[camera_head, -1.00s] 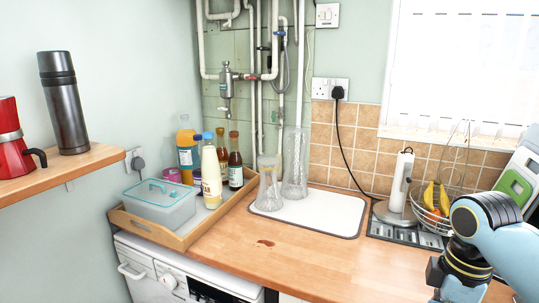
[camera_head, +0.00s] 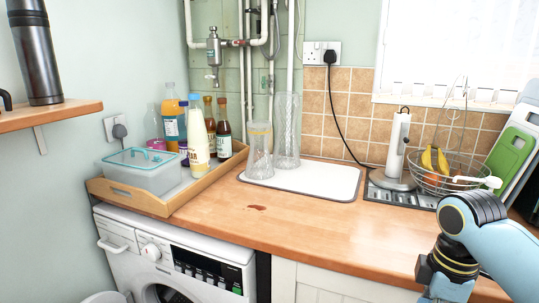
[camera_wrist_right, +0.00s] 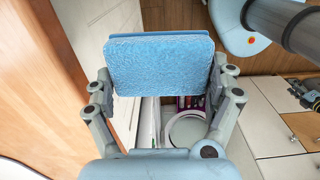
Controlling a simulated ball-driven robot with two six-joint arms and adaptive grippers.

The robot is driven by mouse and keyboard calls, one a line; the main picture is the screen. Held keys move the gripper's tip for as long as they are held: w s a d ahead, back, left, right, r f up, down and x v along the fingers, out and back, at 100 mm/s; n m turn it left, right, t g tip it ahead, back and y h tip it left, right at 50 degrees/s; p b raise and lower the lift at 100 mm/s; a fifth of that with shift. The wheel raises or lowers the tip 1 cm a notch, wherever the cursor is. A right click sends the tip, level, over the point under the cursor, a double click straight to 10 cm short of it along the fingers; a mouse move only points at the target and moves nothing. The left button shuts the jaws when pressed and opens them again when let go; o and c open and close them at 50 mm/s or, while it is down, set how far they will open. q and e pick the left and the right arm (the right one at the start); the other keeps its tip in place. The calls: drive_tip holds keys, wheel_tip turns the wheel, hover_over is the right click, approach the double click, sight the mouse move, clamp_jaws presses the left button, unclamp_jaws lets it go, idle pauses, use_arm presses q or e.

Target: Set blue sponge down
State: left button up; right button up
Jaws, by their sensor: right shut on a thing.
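The blue sponge (camera_wrist_right: 158,66) shows in the right wrist view, a flat, rough-faced block. My right gripper (camera_wrist_right: 160,88) is shut on the sponge, with one finger at each side of it. In the head view my right arm comes in at the lower right, in front of the wooden worktop (camera_head: 300,225); its fingers and the sponge are below the frame there. A small reddish-brown stain (camera_head: 257,208) marks the worktop.
A wooden tray (camera_head: 160,206) with a lidded box and several bottles stands at the left. Two tall glasses stand on a white mat (camera_head: 310,181). A paper towel holder (camera_head: 398,150) and a wire fruit basket (camera_head: 440,178) stand at the right. The worktop's front middle is clear.

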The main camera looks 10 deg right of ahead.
wheel_tip(320, 180, down, 9)
drive_tip(key=b, duration=0.7)
drive_tip(key=shift+s, duration=0.15)
drive_tip(key=shift+a, duration=0.1)
